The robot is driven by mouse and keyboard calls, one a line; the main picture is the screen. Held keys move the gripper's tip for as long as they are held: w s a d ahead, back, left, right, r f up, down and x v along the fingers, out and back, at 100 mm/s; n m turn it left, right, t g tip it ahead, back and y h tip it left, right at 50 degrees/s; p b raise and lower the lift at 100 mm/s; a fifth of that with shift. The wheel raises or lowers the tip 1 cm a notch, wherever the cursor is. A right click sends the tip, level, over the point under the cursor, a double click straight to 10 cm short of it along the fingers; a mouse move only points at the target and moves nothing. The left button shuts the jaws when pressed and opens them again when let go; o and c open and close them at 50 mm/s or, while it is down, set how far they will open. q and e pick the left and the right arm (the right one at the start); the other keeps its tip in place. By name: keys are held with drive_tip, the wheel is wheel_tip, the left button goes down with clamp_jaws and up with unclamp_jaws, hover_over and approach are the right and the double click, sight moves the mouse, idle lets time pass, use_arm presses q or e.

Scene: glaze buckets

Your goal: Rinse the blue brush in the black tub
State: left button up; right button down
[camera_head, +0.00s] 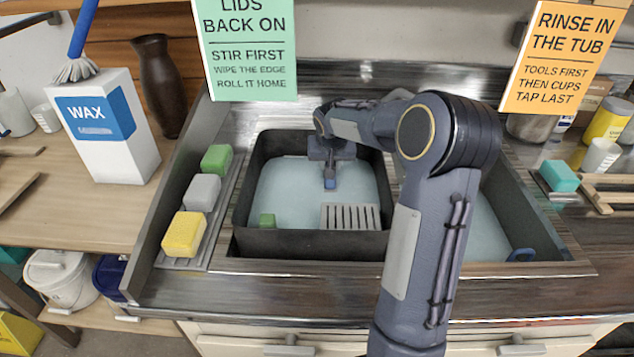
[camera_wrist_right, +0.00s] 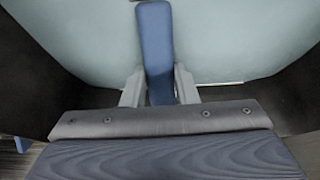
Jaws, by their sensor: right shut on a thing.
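The black tub (camera_head: 310,244) stands in the sink and holds pale water. My right gripper (camera_head: 330,168) reaches down inside the tub, over the water. It is shut on the blue brush (camera_head: 331,183), and the brush's blue handle (camera_wrist_right: 155,48) shows between the fingers in the right wrist view, where the gripper (camera_wrist_right: 160,88) is close up. I see no bristles on this brush, and I cannot tell how deep it sits. My left gripper is not in view.
A green sponge (camera_head: 216,158), grey sponge (camera_head: 202,192) and yellow sponge (camera_head: 184,234) lie left of the tub.

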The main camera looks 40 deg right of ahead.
drive_tip(key=w+a, duration=0.4)
drive_tip(key=a, duration=0.1)
drive_tip(key=shift+s+d+b, duration=0.3)
drive_tip(key=shift+s+d, duration=0.7)
drive_tip(key=shift+d, duration=0.25)
drive_tip(key=shift+s+d+b, duration=0.3)
drive_tip(key=shift+s+d, duration=0.7)
drive_tip(key=shift+d, duration=0.25)
drive_tip(key=shift+w+a, duration=2.15)
drive_tip(key=shift+a, duration=0.6)
drive_tip(key=shift+s+d+b, duration=0.2)
drive_tip(key=shift+s+d, duration=0.9)
drive_tip(key=shift+d, duration=0.3)
drive_tip(key=shift+s+d+b, duration=0.15)
drive_tip(key=shift+s+d, duration=0.9)
drive_tip(key=shift+d, duration=0.3)
drive_tip(key=shift+w+a, duration=2.15)
drive_tip(key=shift+a, duration=0.55)
drive_tip(key=shift+s+d, duration=1.1)
drive_tip(key=shift+d, duration=0.3)
drive_tip(key=shift+s+d, duration=1.1)
drive_tip(key=shift+d, duration=0.25)
wheel_tip(320, 180, up, 10)
drive_tip(key=p, duration=0.7)
drive_tip(key=shift+r+p, duration=0.25)
drive_tip(key=shift+p, duration=0.1)
